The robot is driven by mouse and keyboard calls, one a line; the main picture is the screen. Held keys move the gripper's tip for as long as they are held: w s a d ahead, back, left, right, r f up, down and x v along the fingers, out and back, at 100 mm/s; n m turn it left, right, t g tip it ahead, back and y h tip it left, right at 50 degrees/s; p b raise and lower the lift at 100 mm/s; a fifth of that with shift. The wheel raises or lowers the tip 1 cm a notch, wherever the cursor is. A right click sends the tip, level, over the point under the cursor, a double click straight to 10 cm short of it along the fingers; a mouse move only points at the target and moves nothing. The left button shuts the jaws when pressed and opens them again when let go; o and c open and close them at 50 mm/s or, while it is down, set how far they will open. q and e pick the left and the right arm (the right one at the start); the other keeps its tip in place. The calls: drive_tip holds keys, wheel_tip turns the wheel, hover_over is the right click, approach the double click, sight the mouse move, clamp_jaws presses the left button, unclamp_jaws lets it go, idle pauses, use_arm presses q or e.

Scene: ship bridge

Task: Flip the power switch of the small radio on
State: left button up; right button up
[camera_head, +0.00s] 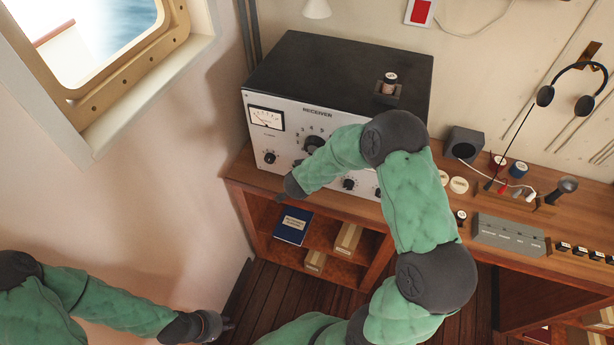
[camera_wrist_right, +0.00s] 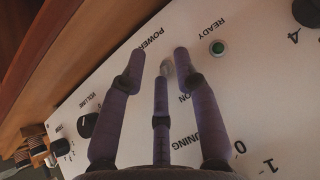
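The radio (camera_head: 345,58) is a box with a black top and a white front marked RECEIVER, standing on the wooden desk. Its front panel fills the right wrist view. There the small metallic power switch (camera_wrist_right: 167,68) sits between the words POWER and ON. My right gripper (camera_wrist_right: 160,72) has its three fingers spread around the switch, close to the panel; contact cannot be told. In the head view my right gripper (camera_head: 286,194) is small and dark at the radio's lower front edge. My left gripper (camera_head: 226,324) hangs low, well away from the radio; its opening is unclear.
On the panel are a green READY light (camera_wrist_right: 217,48) and a volume knob (camera_wrist_right: 88,125). A speaker (camera_head: 464,143), a grey switch box (camera_head: 508,234) and a hanging headset (camera_head: 545,95) are to the right. A blue book (camera_head: 292,226) lies on the shelf below.

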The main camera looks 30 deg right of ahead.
drive_tip(key=shift+w+d+r, duration=0.1)
drive_tip(key=shift+d+r, duration=0.05)
drive_tip(key=shift+r, duration=0.05)
drive_tip(key=shift+r, duration=0.1)
drive_tip(key=v, duration=0.8)
drive_tip(key=shift+f, duration=0.25)
idle(0.3)
